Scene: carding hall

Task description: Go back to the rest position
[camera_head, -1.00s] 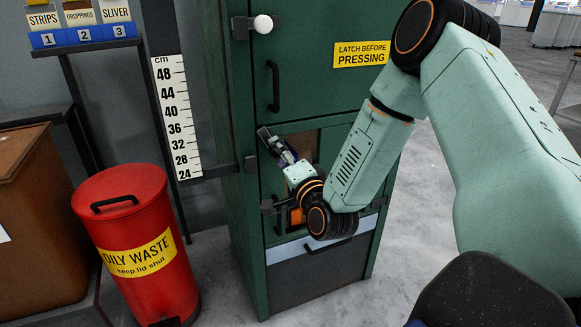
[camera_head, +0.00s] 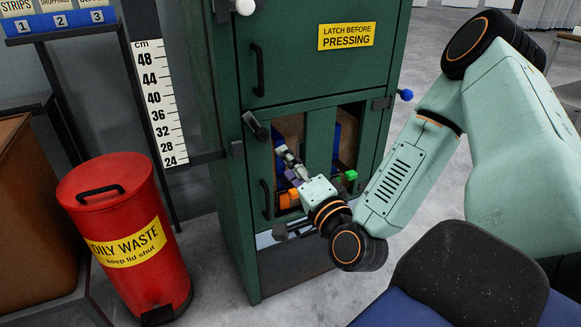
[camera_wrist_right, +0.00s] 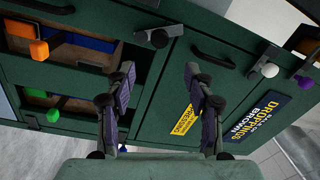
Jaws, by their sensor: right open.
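My right gripper (camera_head: 281,191) is open and empty, in front of the lower openings of a tall green cabinet (camera_head: 225,200) in the head view. Its two fingers are spread wide apart. In the right wrist view the open fingers (camera_wrist_right: 159,72) show with a gap between them, over the green cabinet front (camera_wrist_right: 150,45). No object is between the fingers. The right arm comes in from the right of the head view, bent at the elbow. My left gripper is not in the head view.
The cabinet carries a black latch (camera_head: 256,127), a blue knob (camera_head: 405,95), a green knob (camera_head: 350,175) and a white knob (camera_head: 244,6). A red oily-waste bin (camera_head: 115,225) stands left, beside a brown box (camera_head: 35,225). Bare floor (camera_head: 415,185) shows to the right.

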